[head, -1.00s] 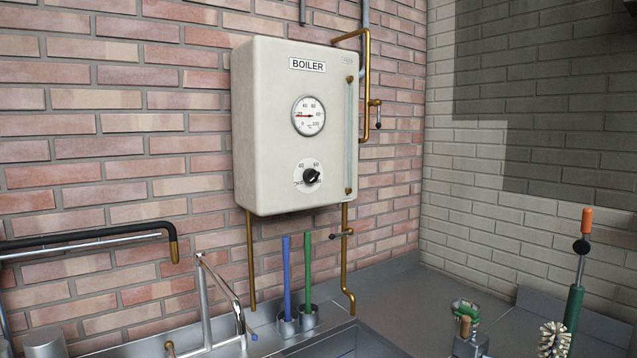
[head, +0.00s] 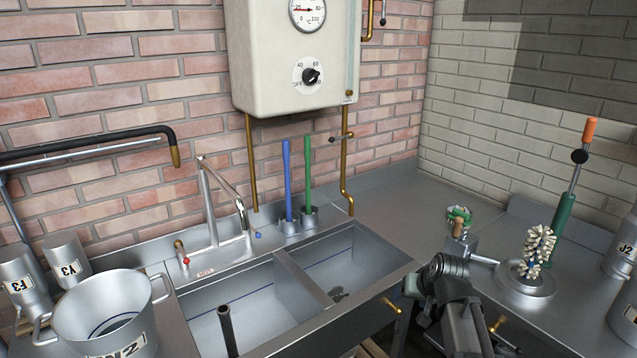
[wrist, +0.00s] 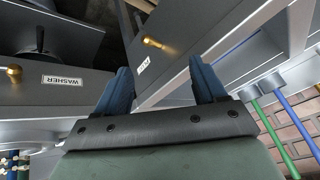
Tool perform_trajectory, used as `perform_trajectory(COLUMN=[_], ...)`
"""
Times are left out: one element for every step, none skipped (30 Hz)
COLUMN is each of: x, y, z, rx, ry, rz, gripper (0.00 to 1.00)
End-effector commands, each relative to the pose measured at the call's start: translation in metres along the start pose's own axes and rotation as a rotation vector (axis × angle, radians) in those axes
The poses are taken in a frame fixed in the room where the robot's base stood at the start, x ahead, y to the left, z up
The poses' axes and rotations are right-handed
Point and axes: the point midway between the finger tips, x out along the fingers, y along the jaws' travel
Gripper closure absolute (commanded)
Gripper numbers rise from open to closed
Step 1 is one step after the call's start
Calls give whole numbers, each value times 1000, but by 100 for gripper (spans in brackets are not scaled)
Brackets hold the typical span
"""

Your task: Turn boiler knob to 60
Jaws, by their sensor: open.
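The cream boiler (head: 290,60) hangs on the brick wall, its top cut off by the upper edge of the head view. Its black knob (head: 311,76) sits on a round white dial low on the front, with 40 at upper left and 60 at upper right. The knob's exact setting is too small to read. A round temperature gauge (head: 309,9) is above it, partly cut off. My gripper (wrist: 162,86) shows two blue fingers set apart with nothing between them. It is away from the knob; the boiler is not recognisable in the wrist view.
Below the boiler are a double sink (head: 265,290), a faucet (head: 215,205), brass pipes (head: 346,175), and blue (head: 287,180) and green (head: 307,175) handles in holders. A pot (head: 100,310) stands left. A cabinet labelled WASHER (wrist: 63,81) is near my gripper. Counter at right holds brushes.

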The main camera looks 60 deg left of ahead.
Motion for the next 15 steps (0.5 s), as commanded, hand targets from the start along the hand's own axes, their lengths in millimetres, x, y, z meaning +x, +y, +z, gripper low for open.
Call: perform_trajectory(x=[-12,-19,-30,-37,-46,-57,-66,-75,-88,-98,-109,-123,-134,-144,-158], y=[-20,-30,-44,-54,-65,-79,-89,-100,-114,-125,-135,-149,-159,-168,-179], z=[-23,-33,-47,-57,-68,-81,-91,-100,-114,-124,-133,-146,-155,-164,-175], rx=[-21,-33,-49,-61,-74,-90,-105,-118,-137,-152,-167,-188,-203,-218,-238], ry=[31,48,72,89,107,131,149,167,193,213,233,260,280,300,328], rz=[-26,-39,-60,-75,-90,-112,-127,-144,-165,-183,-199,-222,-238,-254,-274], gripper=[30,30,30,30,30,30,30,30,30,30,30,30,30,30,30])
